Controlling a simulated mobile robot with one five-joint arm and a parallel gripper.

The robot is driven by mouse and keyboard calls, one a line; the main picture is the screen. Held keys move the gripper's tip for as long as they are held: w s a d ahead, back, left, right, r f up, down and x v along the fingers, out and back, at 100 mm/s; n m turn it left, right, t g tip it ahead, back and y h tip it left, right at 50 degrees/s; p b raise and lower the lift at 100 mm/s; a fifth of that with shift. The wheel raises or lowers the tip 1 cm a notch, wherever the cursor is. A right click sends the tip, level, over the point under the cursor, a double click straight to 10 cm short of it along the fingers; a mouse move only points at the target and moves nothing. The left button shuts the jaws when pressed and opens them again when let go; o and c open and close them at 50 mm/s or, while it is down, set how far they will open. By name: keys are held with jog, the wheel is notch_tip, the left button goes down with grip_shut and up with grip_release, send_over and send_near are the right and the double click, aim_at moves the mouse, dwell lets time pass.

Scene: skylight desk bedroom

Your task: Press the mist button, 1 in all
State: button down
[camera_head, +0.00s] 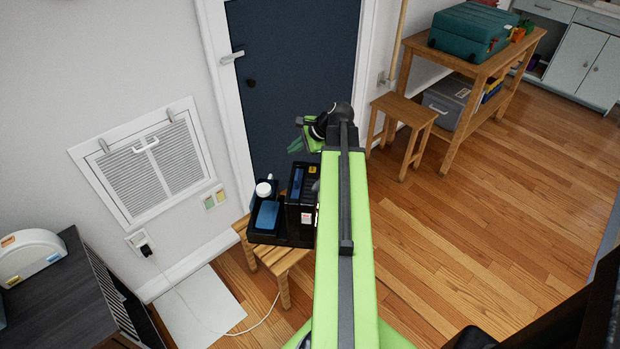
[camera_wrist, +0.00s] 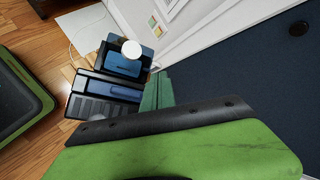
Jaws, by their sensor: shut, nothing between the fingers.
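A small wooden stool (camera_head: 284,284) stands by the dark blue door and holds a black tray (camera_head: 262,238). In the tray are a flat blue item (camera_head: 267,214), a white round-topped item (camera_head: 264,189) and a black box-shaped device (camera_head: 296,196) with small labels. I cannot make out which part is the mist button. My gripper (camera_head: 297,144) is shut and empty, above and behind the tray, in front of the door. In the wrist view, its green fingers (camera_wrist: 157,93) show beside the black device (camera_wrist: 105,92), with the white item (camera_wrist: 131,50) above it; contact cannot be told.
The door (camera_head: 295,70) with its handle is close behind my gripper. A wall vent (camera_head: 145,165) is at left, and a cable runs over the floor to the stool. A wooden bench (camera_head: 478,60) with a teal case stands at upper right. The wooden floor (camera_head: 480,220) at right is clear.

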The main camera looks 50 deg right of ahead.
aim_at(315, 170)
jog(key=s+d+m+t, duration=0.1)
jog(key=s+d+m, duration=0.2)
jog(key=d, duration=0.3)
jog(key=shift+s+d+r+m+h, duration=0.15)
jog(key=shift+d+r+m+h, duration=0.15)
jog(key=shift+d+h, duration=0.1)
jog(key=shift+f+b, duration=0.25)
jog(key=shift+b, duration=0.15)
notch_tip(315, 170, down, 8)
jog(key=b, duration=0.8)
jog(key=shift+a+f, duration=0.1)
jog(key=shift+f, duration=0.15)
jog(key=shift+b, duration=0.3)
jog(key=shift+f+b, duration=0.4)
jog(key=shift+f, duration=0.05)
jog(key=shift+f+b, duration=0.35)
dwell(0.7)
jog(key=shift+r, duration=0.1)
jog(key=shift+r+p, duration=0.75)
jog(key=shift+p, duration=0.1)
